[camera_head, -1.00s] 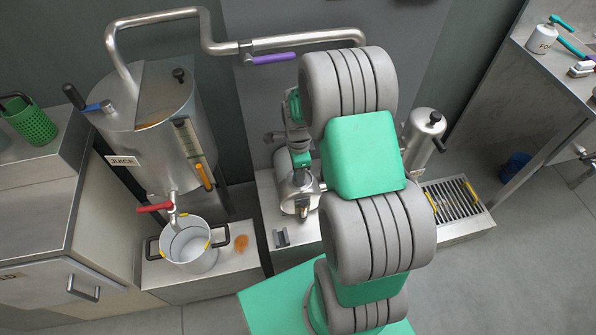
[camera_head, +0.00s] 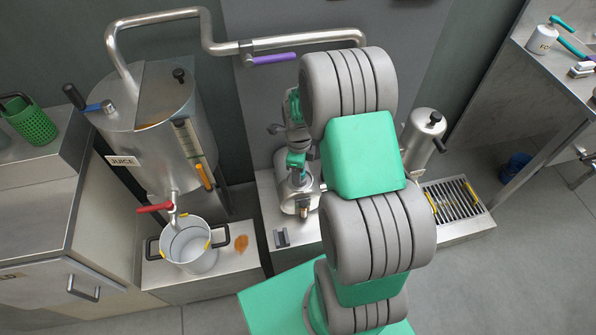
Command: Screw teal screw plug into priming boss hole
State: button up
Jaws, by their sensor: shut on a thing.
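My arm covers the middle of the head view, and its wrist end shows only in part along the arm's left side. My gripper (camera_head: 297,174) is just above a silver metal pump body (camera_head: 289,200) on the low steel plinth. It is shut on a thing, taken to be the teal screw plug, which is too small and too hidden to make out. A small teal patch shows at the wrist, but I cannot tell if it is my arm. A small brass-coloured fitting shows on the pump's front. I cannot make out the priming boss hole.
A pipe with a purple lever (camera_head: 273,59) runs overhead. A steel canister (camera_head: 424,135) and drain grate (camera_head: 455,200) are right.

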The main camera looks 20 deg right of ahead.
jog(key=shift+w+m, duration=0.1)
jog(key=shift+m, duration=0.8)
jog(key=shift+m, duration=0.9)
jog(key=o, duration=0.7)
jog(key=shift+n, duration=1.8)
